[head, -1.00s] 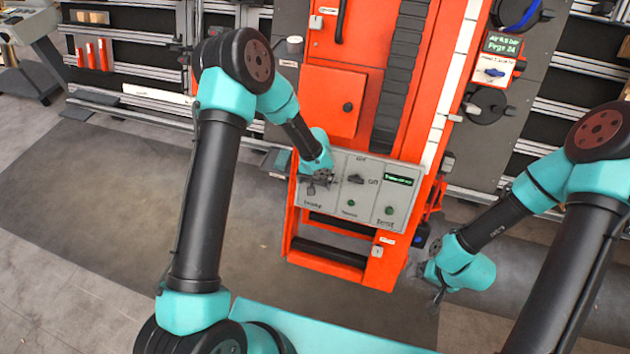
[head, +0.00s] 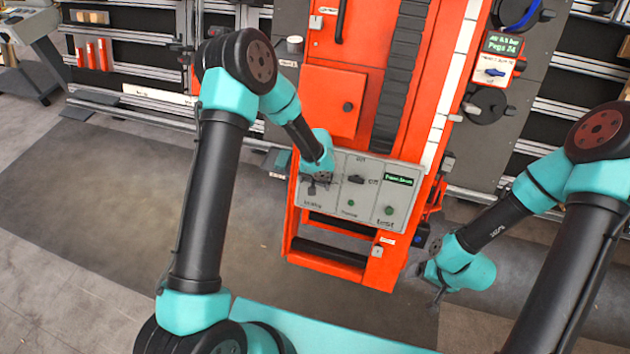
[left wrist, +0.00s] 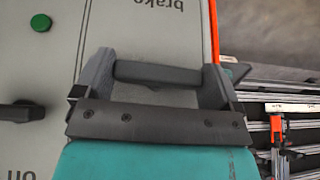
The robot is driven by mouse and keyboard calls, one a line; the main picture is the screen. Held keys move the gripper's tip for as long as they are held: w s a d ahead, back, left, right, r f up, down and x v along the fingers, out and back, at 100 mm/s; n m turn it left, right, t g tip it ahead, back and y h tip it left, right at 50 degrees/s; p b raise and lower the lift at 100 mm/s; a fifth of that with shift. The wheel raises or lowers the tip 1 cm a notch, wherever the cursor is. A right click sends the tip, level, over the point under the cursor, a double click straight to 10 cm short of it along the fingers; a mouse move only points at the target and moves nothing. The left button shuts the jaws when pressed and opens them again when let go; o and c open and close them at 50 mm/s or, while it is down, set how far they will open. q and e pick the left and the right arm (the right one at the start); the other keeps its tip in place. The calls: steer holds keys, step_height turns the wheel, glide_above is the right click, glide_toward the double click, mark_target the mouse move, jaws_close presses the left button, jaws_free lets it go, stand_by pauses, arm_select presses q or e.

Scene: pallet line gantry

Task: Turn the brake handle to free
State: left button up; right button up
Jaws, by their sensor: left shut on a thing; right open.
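The grey control panel (head: 341,207) is on the front of the orange machine. In the left wrist view the dark brake handle (left wrist: 160,74) is a bar lying lengthwise between the two fingers of my left gripper (left wrist: 158,82), near the "brake" lettering. In the head view my left gripper (head: 320,180) is at the panel's left part and hides most of the handle, so its setting is hard to read. My right gripper (head: 437,290) is open and empty, low and to the right of the machine.
An orange door (head: 334,103) is above the panel.

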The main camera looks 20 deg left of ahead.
arm_select(q)
steer(key=m+y, duration=0.1)
steer(key=y, duration=0.1)
steer(key=m+y, duration=0.1)
steer(key=shift+d+t+y, duration=0.2)
steer(key=shift+t+y, duration=0.1)
steer(key=shift+y, duration=0.1)
steer(key=m+t+y, duration=0.1)
steer(key=m+y, duration=0.1)
steer(key=y, duration=0.1)
steer(key=shift+d+f+y, duration=0.1)
steer(key=shift+f+y, duration=0.05)
steer(key=shift+y, duration=0.25)
steer(key=m+t+y, duration=0.2)
steer(key=shift+s+f+y, duration=0.1)
steer(key=shift+s+y, duration=0.05)
steer(key=shift+y, duration=0.25)
steer(key=m+t+y, duration=0.2)
steer(key=m+t, duration=0.1)
steer(key=shift+f+m+y, duration=0.1)
steer(key=shift+m+y, duration=0.2)
steer(key=shift+y, duration=0.1)
steer(key=shift+t, duration=0.4)
steer(key=o, duration=0.6)
steer(key=shift+o, duration=0.2)
steer(key=shift+s+d, duration=0.1)
steer(key=shift+d, duration=0.1)
